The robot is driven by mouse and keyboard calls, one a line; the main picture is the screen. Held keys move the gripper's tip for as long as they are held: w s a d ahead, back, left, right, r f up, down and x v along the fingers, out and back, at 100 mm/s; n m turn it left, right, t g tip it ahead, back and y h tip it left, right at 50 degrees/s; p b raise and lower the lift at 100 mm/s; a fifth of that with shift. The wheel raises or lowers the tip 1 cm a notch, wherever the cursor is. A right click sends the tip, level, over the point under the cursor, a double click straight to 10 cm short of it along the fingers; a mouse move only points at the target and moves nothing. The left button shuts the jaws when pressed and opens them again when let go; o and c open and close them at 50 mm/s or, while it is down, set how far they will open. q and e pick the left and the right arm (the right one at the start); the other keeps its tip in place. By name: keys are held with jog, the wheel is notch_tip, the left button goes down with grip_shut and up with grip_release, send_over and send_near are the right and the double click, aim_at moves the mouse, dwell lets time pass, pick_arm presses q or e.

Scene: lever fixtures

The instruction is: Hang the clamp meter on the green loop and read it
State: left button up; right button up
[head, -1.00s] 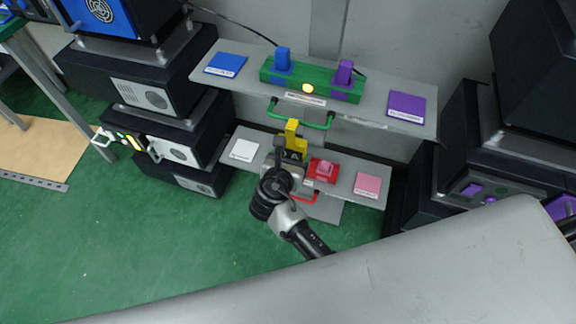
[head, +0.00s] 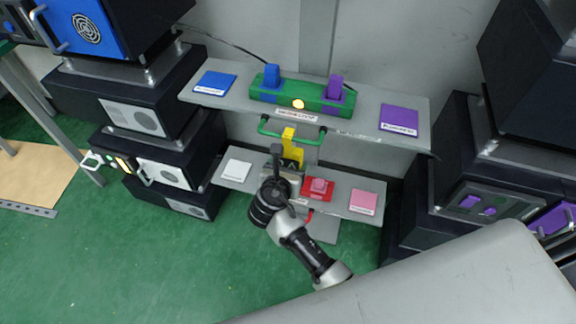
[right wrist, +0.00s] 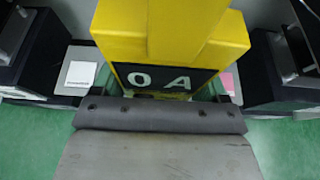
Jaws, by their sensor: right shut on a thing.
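The yellow clamp meter (head: 292,149) is upright in my right gripper (head: 284,172), which is shut on it. In the right wrist view the meter (right wrist: 170,35) fills the top middle, and its dark display (right wrist: 165,80) shows "0 A". The green loop (head: 306,139) hangs under the front edge of the upper shelf. The meter's top overlaps the loop's lower bar in the head view; I cannot tell whether it is hooked around it or only in front. The gripper and arm hide the meter's lower part. My left gripper is not in view.
The upper shelf (head: 377,108) carries a green block (head: 318,97) with a blue and a purple plug and a lit yellow lamp. The lower shelf (head: 336,201) holds a red block (head: 318,188) with a pink top. Dark equipment stacks stand left and right.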

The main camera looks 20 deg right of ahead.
jog(key=o, duration=1)
jog(key=shift+o, duration=0.2)
jog(key=shift+s, duration=0.1)
jog(key=p+v, duration=0.1)
jog(key=v, duration=1)
jog(key=s+d+f+m+g+y+p, duration=0.1)
jog(key=s+f+m+g+y+p, duration=0.25)
jog(key=f, duration=0.85)
jog(key=s+d+f+m+g+y+b, duration=0.15)
jog(key=s+f+m, duration=0.4)
jog(key=f, duration=0.75)
jog(key=s+d+f+m+g+p, duration=0.1)
jog(key=s+d+f+m, duration=0.3)
jog(key=s+m, duration=0.2)
jog(key=s+d+f+m+g+y+p, duration=0.1)
jog(key=s+d+f+m, duration=0.3)
jog(key=s, duration=0.7)
jog(key=s+d+f+m+g+y+p, duration=0.1)
jog(key=s+d+f+m+g, duration=0.2)
jog(key=s+m, duration=0.4)
jog(key=shift+s+d+f+m, duration=0.4)
jog(key=shift+s+f, duration=0.3)
jog(key=shift+s, duration=0.35)
